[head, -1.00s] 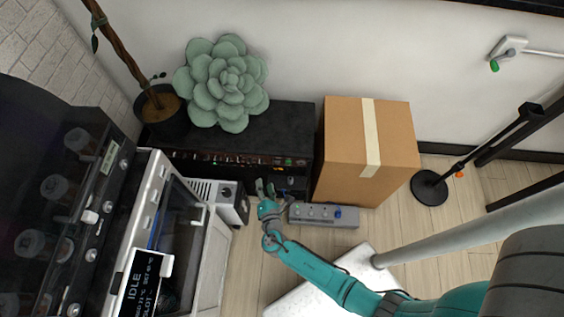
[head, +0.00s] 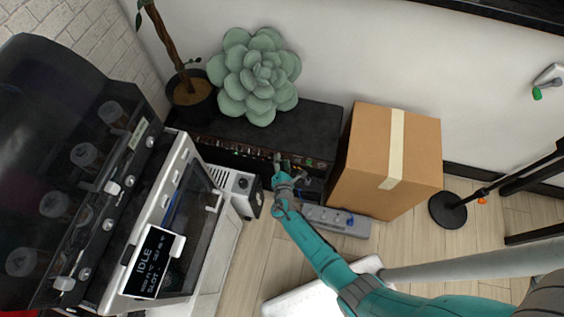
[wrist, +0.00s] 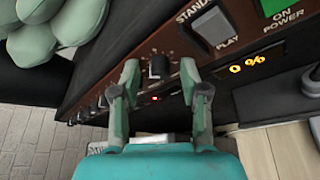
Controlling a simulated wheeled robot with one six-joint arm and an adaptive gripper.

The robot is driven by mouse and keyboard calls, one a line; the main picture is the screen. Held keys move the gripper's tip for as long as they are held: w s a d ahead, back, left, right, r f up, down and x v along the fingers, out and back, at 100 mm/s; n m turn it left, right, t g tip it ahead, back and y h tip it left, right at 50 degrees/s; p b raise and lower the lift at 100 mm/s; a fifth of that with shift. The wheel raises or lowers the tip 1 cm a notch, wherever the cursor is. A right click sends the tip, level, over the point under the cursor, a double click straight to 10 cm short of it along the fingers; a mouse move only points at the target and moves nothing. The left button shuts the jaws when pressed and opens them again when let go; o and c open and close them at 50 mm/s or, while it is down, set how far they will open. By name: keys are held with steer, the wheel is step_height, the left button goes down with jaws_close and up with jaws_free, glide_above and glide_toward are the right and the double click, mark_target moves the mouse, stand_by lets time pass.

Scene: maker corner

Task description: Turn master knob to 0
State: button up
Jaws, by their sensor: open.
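The master knob appears to be the black knob (wrist: 159,66) on the brown front panel (wrist: 142,50) in the wrist view. Its label cannot be read. My gripper (wrist: 160,82) is open, with one finger on each side of the knob; whether they touch it I cannot tell. Right of it are a STANDBY/PLAY switch (wrist: 212,27), a green ON POWER button (wrist: 278,5) and a display (wrist: 248,66) reading 0 %. In the head view my gripper (head: 280,163) is at the front of the black cabinet (head: 310,122), and the knob is too small to make out.
A cardboard box (head: 365,150) stands right of the cabinet. A grey strip with knobs (head: 335,222) lies on the floor before it. A large succulent (head: 255,75) and a potted plant (head: 192,95) are at the back. A white machine (head: 185,200) stands left.

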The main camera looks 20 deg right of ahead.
jaws_close()
stand_by(0.4)
steer(key=n+g+h, duration=0.1)
steer(key=n+h, duration=0.1)
steer(key=n, duration=0.2)
steer(key=n+g+h, duration=0.2)
steer(key=n+h, duration=0.1)
steer(key=n, duration=0.2)
steer(key=a+n+g+h, duration=0.1)
steer(key=n+g+h, duration=0.1)
steer(key=n, duration=0.2)
steer(key=shift+w, duration=0.3)
stand_by(0.4)
steer(key=shift+n+h, duration=0.5)
steer(key=shift+n, duration=0.3)
stand_by(0.6)
